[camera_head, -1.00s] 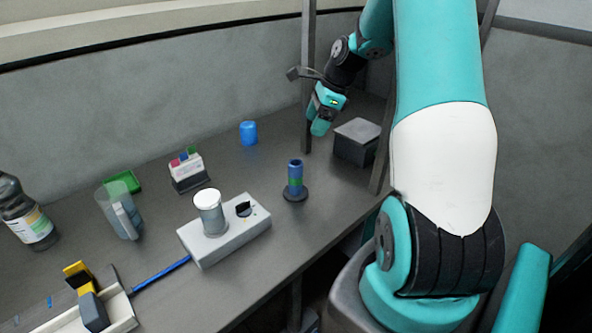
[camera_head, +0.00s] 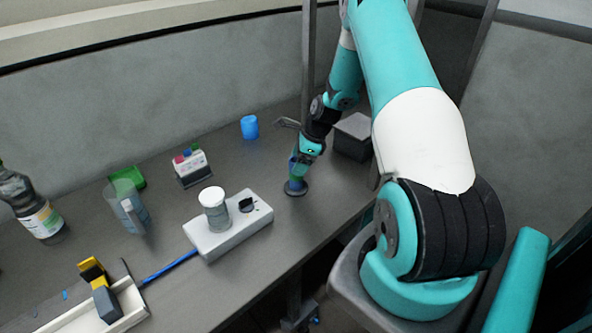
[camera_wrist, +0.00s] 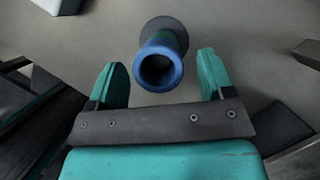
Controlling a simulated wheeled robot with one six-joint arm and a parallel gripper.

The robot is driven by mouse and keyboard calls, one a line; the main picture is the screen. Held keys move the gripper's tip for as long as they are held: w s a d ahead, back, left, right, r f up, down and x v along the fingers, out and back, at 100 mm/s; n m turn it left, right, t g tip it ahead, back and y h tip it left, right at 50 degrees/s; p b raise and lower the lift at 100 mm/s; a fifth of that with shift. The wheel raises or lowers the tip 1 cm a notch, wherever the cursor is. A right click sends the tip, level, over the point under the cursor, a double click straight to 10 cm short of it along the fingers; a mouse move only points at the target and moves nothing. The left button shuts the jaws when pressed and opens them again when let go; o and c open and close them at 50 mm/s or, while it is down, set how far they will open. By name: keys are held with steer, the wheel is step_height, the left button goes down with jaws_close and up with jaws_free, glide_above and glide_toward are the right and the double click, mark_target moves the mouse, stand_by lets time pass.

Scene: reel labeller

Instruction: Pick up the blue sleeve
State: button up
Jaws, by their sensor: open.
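The blue sleeve (camera_wrist: 165,46) stands upright on a round dark base (camera_wrist: 163,24). In the wrist view I look down into its open top end. My gripper (camera_wrist: 163,68) is open, with one teal finger on each side of the sleeve's near end and a gap on both sides. In the head view my gripper (camera_head: 303,158) is at the upper part of the sleeve (camera_head: 293,172) and hides much of it. I cannot tell how far the fingers reach down beside the sleeve.
A grey box (camera_head: 352,145) stands close to the right of my gripper, and a metal post (camera_head: 308,60) rises behind. A white block (camera_head: 232,238) carrying a capped jar (camera_head: 213,212) is at the left front. A blue cylinder (camera_head: 249,127) stands farther back.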

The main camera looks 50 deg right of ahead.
steer(key=shift+x, duration=1.35)
steer(key=c, duration=1.1)
step_height(320, 180, up, 27)
steer(key=p, duration=0.4)
steer(key=shift+p, duration=0.4)
steer(key=shift+a, duration=0.1)
